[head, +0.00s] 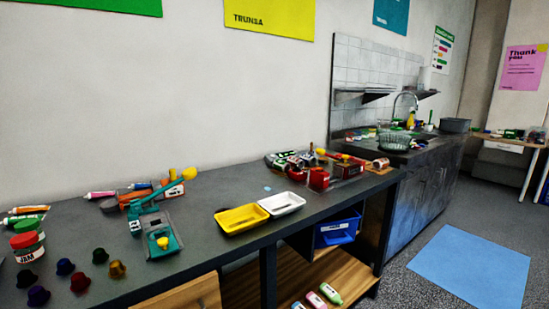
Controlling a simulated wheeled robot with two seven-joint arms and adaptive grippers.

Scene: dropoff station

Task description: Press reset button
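No part is clearly readable as a reset button. A teal and grey device (158,226) with a lever-like arm stands on the left part of the dark counter (210,185). A small rounded yellow part (162,242) sits on its front end; I cannot tell whether it is a button. Another yellow knob (189,173) shows at the end of a red part behind the device. Neither of my grippers is in view, and nothing of mine touches the counter.
A yellow tray (218,225) and a white tray (302,206) sit mid-counter. Several coloured pods, jam jars (27,254) and tubes lie at the left. Red items crowd the right end. A sink unit (435,160) stands beyond. A blue mat (475,265) lies on the open floor.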

